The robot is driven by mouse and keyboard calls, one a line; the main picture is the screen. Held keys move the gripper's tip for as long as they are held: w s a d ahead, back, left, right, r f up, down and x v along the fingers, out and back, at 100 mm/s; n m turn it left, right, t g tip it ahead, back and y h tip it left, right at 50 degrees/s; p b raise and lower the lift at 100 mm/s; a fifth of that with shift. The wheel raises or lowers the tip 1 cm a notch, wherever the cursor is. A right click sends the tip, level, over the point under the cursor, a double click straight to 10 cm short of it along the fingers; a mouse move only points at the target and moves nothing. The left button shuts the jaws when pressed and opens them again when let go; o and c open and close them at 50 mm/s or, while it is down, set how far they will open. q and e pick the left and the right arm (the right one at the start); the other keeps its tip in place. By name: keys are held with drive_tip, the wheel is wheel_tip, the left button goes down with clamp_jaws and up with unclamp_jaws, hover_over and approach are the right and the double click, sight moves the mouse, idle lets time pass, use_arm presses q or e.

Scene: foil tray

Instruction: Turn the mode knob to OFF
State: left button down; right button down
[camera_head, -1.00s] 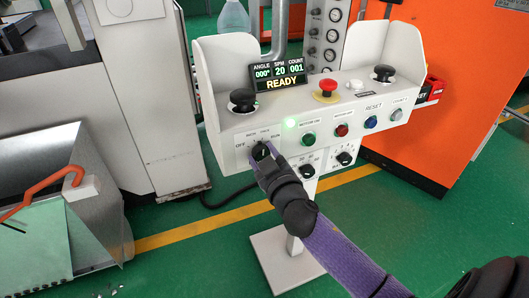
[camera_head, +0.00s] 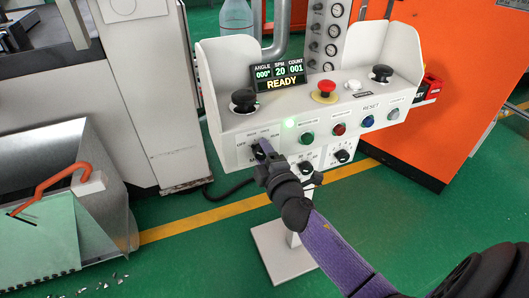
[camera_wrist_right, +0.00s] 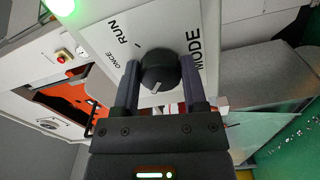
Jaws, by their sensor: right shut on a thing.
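The mode knob (camera_wrist_right: 160,70) is a black round knob on the white front face of the control box. In the right wrist view it sits between the two fingers of my right gripper (camera_wrist_right: 160,80), which is shut on it. A white mark on the knob faces the bottom of that view, away from the RUN label. RUN, ONCE and MODE are readable there; labels below are hidden by the gripper. My left gripper is not in view.
The control box (camera_head: 225,150) stands on a post and carries a red emergency button (camera_head: 326,87), black mushroom buttons (camera_head: 244,98), and a display (camera_head: 278,75) reading READY. Two lower knobs (camera_head: 342,156) sit close right of my gripper. An orange machine (camera_head: 460,90) stands at right.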

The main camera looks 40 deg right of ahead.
drive_tip(key=shift+n, duration=0.8)
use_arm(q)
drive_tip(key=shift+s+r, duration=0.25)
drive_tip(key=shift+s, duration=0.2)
use_arm(e)
drive_tip(key=shift+f+n, duration=0.1)
drive_tip(key=shift+n, duration=0.3)
drive_tip(key=c, duration=0.5)
unclamp_jaws()
drive_tip(key=shift+c, duration=0.2)
drive_tip(key=o, duration=0.4)
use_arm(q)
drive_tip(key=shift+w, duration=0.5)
